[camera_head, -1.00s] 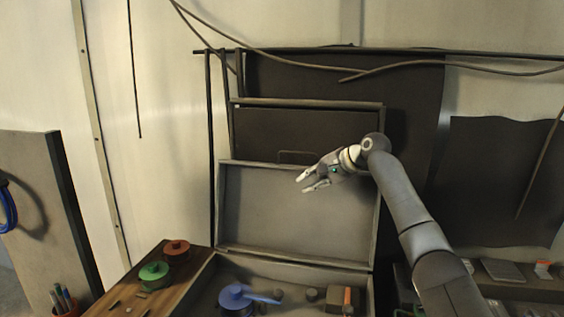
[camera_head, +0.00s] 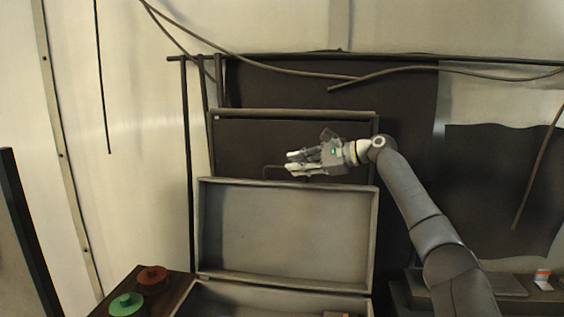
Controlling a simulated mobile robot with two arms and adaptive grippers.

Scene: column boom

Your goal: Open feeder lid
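A dark panel (camera_head: 240,145) in a grey frame stands upright at the back and bears a thin wire-like handle (camera_head: 266,170) low on its face. I take it for the feeder lid, though I cannot be sure. Below it a grey framed panel (camera_head: 285,235) stands upright behind an open box (camera_head: 235,296). My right gripper (camera_head: 290,162) is in front of the dark panel, its fingers pointing left, at the handle. The fingertips look apart, with nothing seen between them. The gripper hides part of the handle; whether they touch I cannot tell. My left gripper is not in view.
A red lidded pot (camera_head: 152,279) and a green one (camera_head: 126,304) stand on a wooden surface at the lower left. Cables (camera_head: 260,62) hang across the top. A dark sheet (camera_head: 495,190) hangs at the right.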

